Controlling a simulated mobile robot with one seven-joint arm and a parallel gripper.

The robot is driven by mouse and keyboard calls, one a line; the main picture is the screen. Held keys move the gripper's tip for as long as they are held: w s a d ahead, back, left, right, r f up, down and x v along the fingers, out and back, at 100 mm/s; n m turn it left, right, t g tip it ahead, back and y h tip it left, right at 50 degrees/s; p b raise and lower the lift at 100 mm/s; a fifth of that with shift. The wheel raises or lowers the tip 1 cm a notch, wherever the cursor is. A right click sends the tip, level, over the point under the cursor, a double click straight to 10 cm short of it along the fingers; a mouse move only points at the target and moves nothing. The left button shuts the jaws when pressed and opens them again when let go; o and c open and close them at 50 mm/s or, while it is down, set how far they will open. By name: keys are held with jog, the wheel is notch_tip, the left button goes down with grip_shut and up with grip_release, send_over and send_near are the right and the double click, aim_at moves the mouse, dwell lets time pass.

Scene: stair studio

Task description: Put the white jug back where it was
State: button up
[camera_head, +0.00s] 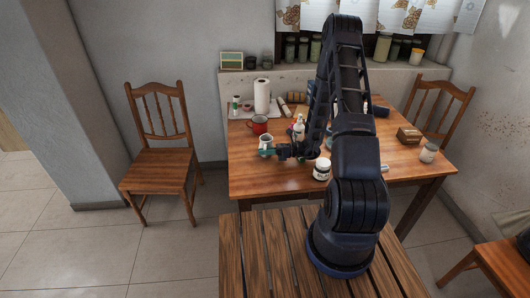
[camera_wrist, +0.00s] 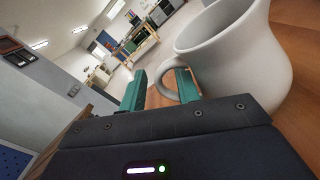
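The white jug (camera_head: 266,141) is on the left part of the wooden table, near the red mug. In the wrist view the jug (camera_wrist: 235,50) fills the upper right, with its handle towards my fingers. My gripper (camera_head: 267,152) is at the jug's near side, low over the table. In the wrist view the green fingers of my gripper (camera_wrist: 160,82) stand apart. The jug's handle overlaps the right finger and reaches into the gap, and I see no grip closed on it. The jug's base is partly hidden by the gripper.
A red mug (camera_head: 257,125) stands just behind the jug. A paper towel roll (camera_head: 262,96), a white bottle (camera_head: 299,128) and a white-lidded jar (camera_head: 321,169) stand on the table (camera_head: 245,183). A small wooden box (camera_head: 409,135) and another jar (camera_head: 428,153) are at the right.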

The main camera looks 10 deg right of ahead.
jog(key=shift+r, duration=0.1)
jog(key=d, duration=0.5)
jog(key=shift+s, duration=0.1)
jog(key=s+r+n+g+h, duration=0.4)
jog(key=r+n, duration=0.3)
jog(key=r, duration=0.8)
jog(key=s+d+r+n+t+h, duration=0.3)
jog(key=s+d+r+n+h, duration=0.2)
jog(key=s+r, duration=0.5)
jog(key=s+d+r+n+t+h, duration=0.4)
jog(key=s+d+r+n+h, duration=0.2)
jog(key=s+r+n+h, duration=0.3)
notch_tip(320, 180, up, 5)
jog(key=s+n, duration=0.1)
jog(key=n, duration=0.2)
jog(key=shift+s+f+t, duration=0.15)
jog(key=shift+s+t, duration=0.1)
jog(key=shift+t, duration=0.05)
